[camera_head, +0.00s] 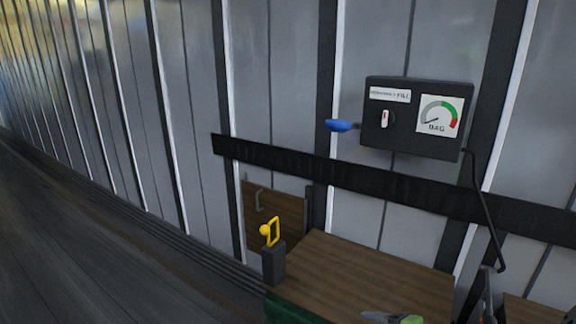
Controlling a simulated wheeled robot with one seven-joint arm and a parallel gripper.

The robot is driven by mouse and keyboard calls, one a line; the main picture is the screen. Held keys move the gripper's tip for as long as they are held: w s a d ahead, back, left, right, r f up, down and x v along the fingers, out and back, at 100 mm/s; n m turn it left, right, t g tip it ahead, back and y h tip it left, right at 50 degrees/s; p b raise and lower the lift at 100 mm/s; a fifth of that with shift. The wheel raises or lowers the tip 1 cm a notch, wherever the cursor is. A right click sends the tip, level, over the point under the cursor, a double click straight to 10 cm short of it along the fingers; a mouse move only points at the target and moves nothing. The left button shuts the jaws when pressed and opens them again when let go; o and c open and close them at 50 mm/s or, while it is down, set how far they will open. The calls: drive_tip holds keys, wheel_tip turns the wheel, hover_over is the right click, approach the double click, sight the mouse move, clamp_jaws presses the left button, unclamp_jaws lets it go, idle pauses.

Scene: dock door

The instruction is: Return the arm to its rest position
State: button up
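My gripper is not in view, and I cannot make out any part of my arm in the head view. Where the arm is and what the gripper holds, if anything, does not show.
A wooden tabletop (360,276) fills the lower middle, with a grey and green item (392,318) cut off at its front. A dark post (273,262) with a yellow loop stands at its left corner. A black gauge box (417,143) with a blue handle (339,126) hangs above.

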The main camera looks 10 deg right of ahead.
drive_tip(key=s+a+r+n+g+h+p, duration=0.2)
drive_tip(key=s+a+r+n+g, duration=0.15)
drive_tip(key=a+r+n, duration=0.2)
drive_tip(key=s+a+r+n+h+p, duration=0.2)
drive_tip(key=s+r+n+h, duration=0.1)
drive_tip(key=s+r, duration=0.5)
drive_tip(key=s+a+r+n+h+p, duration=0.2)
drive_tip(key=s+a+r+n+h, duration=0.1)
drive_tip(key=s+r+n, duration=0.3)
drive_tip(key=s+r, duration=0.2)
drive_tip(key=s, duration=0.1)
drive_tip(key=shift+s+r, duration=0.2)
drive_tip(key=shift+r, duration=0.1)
